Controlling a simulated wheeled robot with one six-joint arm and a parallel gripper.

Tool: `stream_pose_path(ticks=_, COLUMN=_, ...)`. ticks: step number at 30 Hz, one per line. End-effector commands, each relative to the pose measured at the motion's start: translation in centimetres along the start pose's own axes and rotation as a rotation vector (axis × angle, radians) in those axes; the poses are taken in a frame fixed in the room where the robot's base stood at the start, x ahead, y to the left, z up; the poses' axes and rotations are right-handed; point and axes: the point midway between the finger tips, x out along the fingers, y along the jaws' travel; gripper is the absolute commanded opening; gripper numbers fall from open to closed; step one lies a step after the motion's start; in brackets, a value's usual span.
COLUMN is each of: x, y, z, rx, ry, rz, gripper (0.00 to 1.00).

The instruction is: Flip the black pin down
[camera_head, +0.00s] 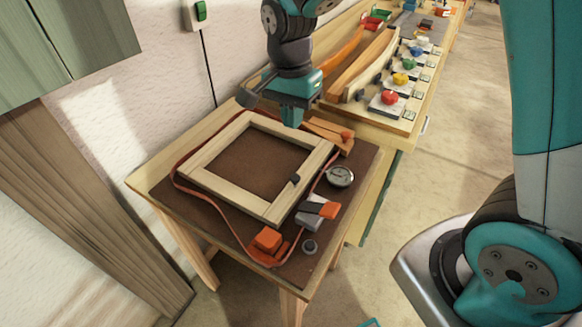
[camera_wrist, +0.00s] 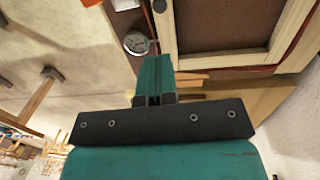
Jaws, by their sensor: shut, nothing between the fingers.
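A small black pin (camera_head: 295,179) sits on the right-hand rail of the pale wooden frame (camera_head: 225,190). It seems to show at the top edge of the wrist view as a dark round piece (camera_wrist: 159,5); I cannot tell for certain which way it tilts. The frame lies flat on the brown table top, and its rail also shows in the wrist view (camera_wrist: 220,62). My gripper (camera_head: 292,122) is above the far corner of the frame, apart from the pin. In the wrist view my gripper's teal fingers (camera_wrist: 154,62) are together and empty.
A red strap (camera_head: 187,194) loops around the frame. A round gauge (camera_head: 340,176), a grey-and-orange clamp (camera_head: 317,212), an orange block (camera_head: 268,240) and a grey knob (camera_head: 310,247) lie near the right edge. A bench with coloured knobs (camera_head: 390,97) stands behind.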

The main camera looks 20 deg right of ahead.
Motion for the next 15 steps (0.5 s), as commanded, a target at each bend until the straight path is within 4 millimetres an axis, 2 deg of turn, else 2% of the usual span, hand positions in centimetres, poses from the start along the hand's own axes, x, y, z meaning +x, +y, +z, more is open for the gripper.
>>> stream_pose_path(ticks=4, x=0.5, y=0.0, z=0.0, rx=-0.001, ry=-0.001, rz=0.001, gripper=0.00)
stream_pose_path(ticks=7, x=1.7, y=0.0, z=0.1, rx=-0.003, ry=-0.002, rz=0.003, gripper=0.00)
stream_pose_path(ticks=15, x=7.3, y=0.1, z=0.2, rx=-0.005, ry=-0.003, rz=0.007, gripper=0.00)
